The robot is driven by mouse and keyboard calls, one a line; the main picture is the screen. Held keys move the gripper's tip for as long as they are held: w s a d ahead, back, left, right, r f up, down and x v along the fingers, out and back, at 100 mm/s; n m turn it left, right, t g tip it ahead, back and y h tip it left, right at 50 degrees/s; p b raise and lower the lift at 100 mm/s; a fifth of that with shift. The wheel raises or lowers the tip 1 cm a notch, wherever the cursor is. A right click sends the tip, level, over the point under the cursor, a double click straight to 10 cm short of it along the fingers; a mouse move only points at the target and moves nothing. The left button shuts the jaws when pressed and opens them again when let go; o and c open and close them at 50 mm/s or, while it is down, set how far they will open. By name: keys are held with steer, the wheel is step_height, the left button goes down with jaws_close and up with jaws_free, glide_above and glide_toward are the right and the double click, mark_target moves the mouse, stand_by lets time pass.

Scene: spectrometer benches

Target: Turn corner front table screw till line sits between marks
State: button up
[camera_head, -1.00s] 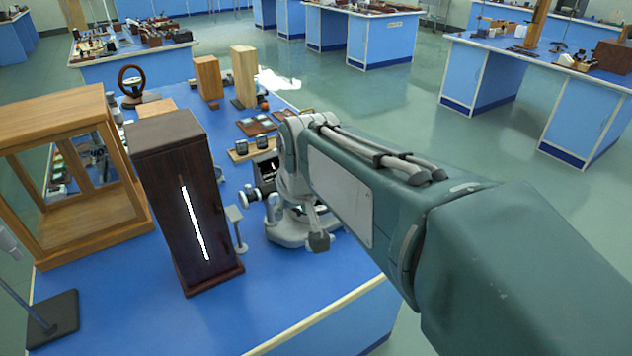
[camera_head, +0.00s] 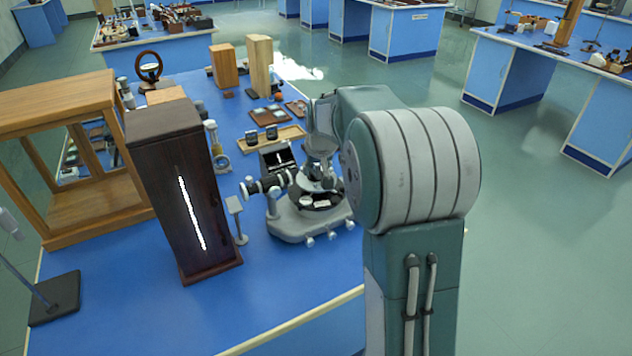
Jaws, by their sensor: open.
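The spectrometer (camera_head: 290,222) stands on the blue bench top. It has a grey base with several small feet or knobs along its front, a dark telescope barrel (camera_head: 268,184) at left, and a dark round table (camera_head: 316,199) in the middle. A small pale piece lies on this table. My gripper (camera_head: 319,172) hangs at the end of my grey wrist, just above the table. It is open, with nothing seen in it; its fingertips are small and partly hidden. I cannot tell whether it touches a screw. The table screws, line and marks cannot be made out.
A dark lamp box (camera_head: 165,200) with a bright slit stands left of the spectrometer, close to a small stand (camera_head: 236,215). A wooden glass case (camera_head: 97,225) is farther left. A tray (camera_head: 283,139) and wooden blocks stand behind.

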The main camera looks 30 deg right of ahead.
mark_target(317, 184)
steer(key=x, duration=0.3)
steer(key=d+x, duration=0.1)
steer(key=x, duration=0.3)
steer(key=shift+d+f, duration=0.1)
steer(key=shift+d, duration=0.1)
steer(key=shift+a, duration=0.5)
jaws_close()
steer(key=shift+d, duration=0.2)
